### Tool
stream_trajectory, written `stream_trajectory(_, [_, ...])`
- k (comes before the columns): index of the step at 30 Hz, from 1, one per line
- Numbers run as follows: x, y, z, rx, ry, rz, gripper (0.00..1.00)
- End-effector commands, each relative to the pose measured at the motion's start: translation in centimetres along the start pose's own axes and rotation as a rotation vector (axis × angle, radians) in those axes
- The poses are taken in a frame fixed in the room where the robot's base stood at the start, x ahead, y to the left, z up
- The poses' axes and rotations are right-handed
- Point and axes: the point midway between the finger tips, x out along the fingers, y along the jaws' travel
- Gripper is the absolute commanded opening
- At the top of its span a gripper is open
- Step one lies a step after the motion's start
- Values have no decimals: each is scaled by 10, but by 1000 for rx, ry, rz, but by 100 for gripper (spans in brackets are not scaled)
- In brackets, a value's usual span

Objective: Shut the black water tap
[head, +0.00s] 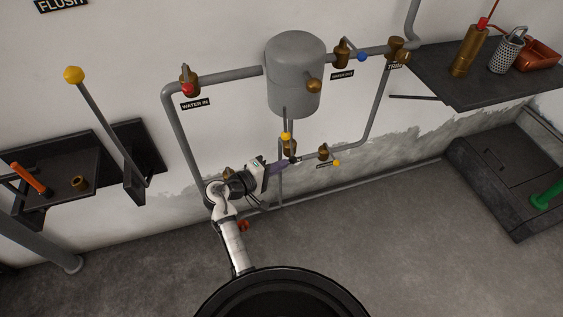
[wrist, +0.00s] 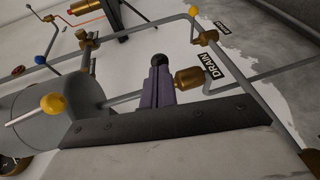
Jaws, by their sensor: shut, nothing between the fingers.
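The black tap knob (wrist: 159,60) shows in the wrist view right at the tips of my gripper, beside a brass valve body (wrist: 188,78). In the head view the black knob (head: 293,159) is small, below a brass valve (head: 290,147) under the grey tank. My gripper (head: 283,163) reaches in from the left at about the knob's height. In the wrist view its purple fingers (wrist: 159,72) are together with nothing between them. I cannot tell whether the fingertips touch the knob. My fingers partly hide the knob's lower side and its lever.
The grey tank (head: 295,75) hangs on the wall above. Yellow knobs stand close by, one above the valve (head: 286,136) and one to the right (head: 336,163). Grey pipes (head: 380,110) surround the area.

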Motion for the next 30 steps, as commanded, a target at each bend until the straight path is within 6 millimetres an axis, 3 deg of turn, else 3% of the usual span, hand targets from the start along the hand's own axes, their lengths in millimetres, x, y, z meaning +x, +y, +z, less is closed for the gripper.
stream_trajectory(14, [9,0,0,0,1,-1,0])
stream_trajectory(22, [31,4,22,0,-4,-2,0])
stream_trajectory(30, [35,4,25,0,-4,-1,0])
